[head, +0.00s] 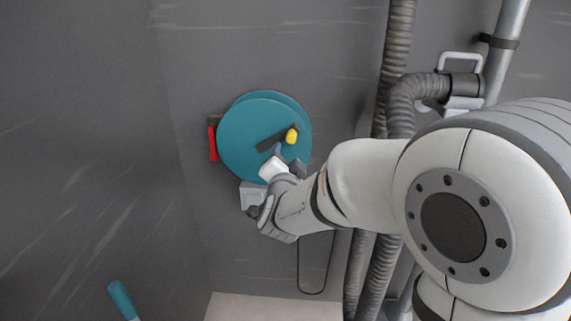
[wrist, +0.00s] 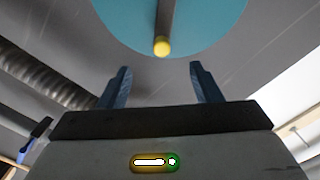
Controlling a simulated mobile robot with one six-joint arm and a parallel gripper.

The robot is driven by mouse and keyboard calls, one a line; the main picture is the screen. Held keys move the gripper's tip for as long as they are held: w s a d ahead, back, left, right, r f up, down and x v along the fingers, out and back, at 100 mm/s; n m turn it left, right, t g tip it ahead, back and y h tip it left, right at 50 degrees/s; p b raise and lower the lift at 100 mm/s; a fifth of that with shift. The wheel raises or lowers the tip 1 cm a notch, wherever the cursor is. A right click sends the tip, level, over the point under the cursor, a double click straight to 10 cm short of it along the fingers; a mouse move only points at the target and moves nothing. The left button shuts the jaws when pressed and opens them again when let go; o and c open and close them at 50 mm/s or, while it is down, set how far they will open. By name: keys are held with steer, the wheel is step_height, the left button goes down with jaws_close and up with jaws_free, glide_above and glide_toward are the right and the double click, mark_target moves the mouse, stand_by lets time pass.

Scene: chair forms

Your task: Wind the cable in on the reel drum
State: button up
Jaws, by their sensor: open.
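A teal reel drum (head: 238,133) is mounted on the grey wall; its disc also shows at the top of the wrist view (wrist: 210,22). A dark crank arm (head: 270,143) on its face ends in a yellow knob (head: 291,136). The knob shows in the wrist view (wrist: 162,46), beyond the fingertips and roughly between them. My gripper (head: 277,158) is in front of the drum's lower part, below and left of the knob. In the wrist view my gripper (wrist: 160,70) has its two fingers apart with nothing between them. A dark cable loop (head: 313,292) hangs below the drum.
A red part (head: 212,140) sits at the drum's left edge. Ribbed hoses (head: 398,45) and a metal pipe (head: 508,30) run along the wall at right. A teal-handled object (head: 121,299) is at lower left. The wall left of the drum is clear.

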mark_target(291, 140)
steer(key=shift+m+h, duration=0.3)
steer(key=w+p, duration=0.1)
steer(key=w, duration=1.1)
steer(key=shift+d, duration=0.15)
steer(key=shift+c, duration=0.2)
steer(key=c, duration=0.9)
steer(key=shift+c, duration=0.2)
steer(key=o, duration=0.4)
